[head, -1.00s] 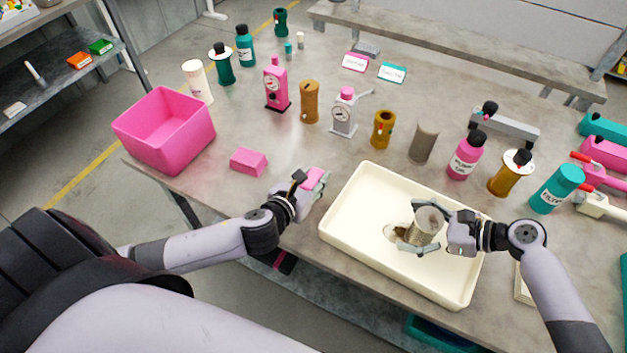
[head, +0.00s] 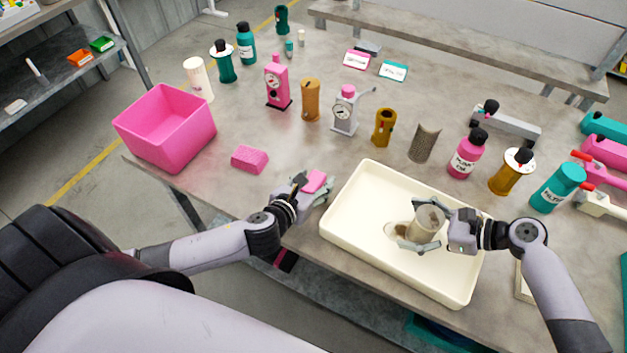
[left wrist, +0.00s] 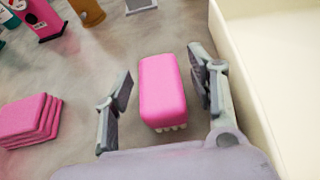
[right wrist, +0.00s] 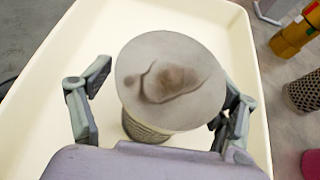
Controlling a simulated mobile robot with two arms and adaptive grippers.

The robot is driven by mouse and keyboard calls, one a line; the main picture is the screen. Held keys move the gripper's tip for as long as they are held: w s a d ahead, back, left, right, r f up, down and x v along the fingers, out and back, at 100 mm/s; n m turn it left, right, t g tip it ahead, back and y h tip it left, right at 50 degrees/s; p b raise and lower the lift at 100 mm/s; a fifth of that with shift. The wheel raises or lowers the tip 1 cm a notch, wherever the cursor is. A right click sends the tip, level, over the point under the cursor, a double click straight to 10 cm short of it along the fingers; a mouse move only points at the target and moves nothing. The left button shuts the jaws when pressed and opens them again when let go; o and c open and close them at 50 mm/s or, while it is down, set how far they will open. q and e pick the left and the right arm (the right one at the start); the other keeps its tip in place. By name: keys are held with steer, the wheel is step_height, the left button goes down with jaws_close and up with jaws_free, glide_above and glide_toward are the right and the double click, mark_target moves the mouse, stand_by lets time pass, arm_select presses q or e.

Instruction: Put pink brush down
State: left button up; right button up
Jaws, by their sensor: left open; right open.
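The pink brush (head: 315,181) lies on the table just left of the cream tray (head: 341,237). In the left wrist view the pink brush (left wrist: 163,88) lies with pale bristles showing at its near end. My left gripper (head: 308,190) is open around it, with a gap on each side between finger and brush. My right gripper (head: 424,230) is open around a grey cylindrical filter (head: 428,222) in the tray. In the right wrist view the filter (right wrist: 170,80) has a brown stain on its round top, and my fingers stand apart on both sides.
A stack of pink cloths or sponges (head: 250,159) lies left of my left gripper, near a pink bin (head: 150,150). Pumps, bottles and a mesh filter (head: 424,143) stand behind the tray. A brown patch shows on the tray floor.

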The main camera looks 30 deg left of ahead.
arm_select(q)
steer(key=shift+r, duration=0.2)
steer(key=v, duration=1.2)
steer(key=shift+o, duration=0.4)
